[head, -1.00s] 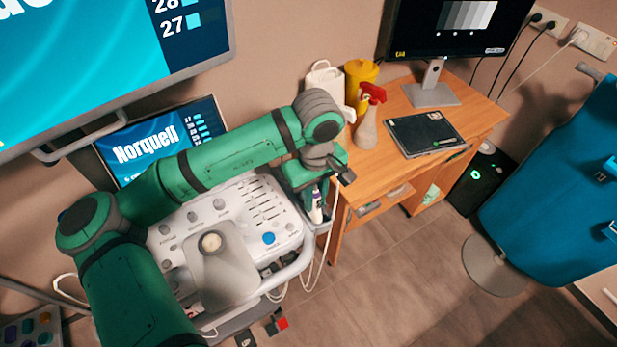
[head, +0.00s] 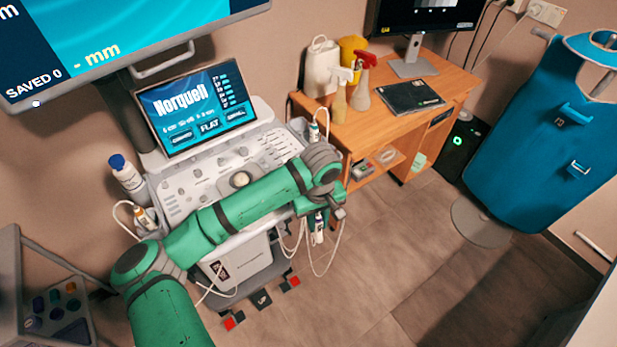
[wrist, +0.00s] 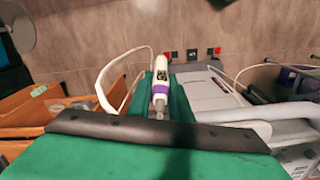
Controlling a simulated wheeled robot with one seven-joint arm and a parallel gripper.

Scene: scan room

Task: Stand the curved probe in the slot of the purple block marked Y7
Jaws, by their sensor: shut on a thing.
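My gripper (head: 320,212) is to the right of the ultrasound cart, shut on a white probe (head: 318,232) with a purple band. The probe also shows between the green fingers in the wrist view (wrist: 160,88), with a white cable looping from it. Its head shape is too small to tell whether it is curved. I cannot make out a block marked Y7. A grey panel (head: 85,317) with several coloured pieces, some purple, is partly cut off at the lower left, and no mark on it is readable.
The cart (head: 205,185) carries a screen (head: 195,105), a blue-capped bottle (head: 127,178) and other probes (head: 146,217) (head: 315,130) in side holders. A wooden desk (head: 385,118) with spray bottles stands behind right. A blue apron rack (head: 545,140) is far right. The floor (head: 380,270) between is clear.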

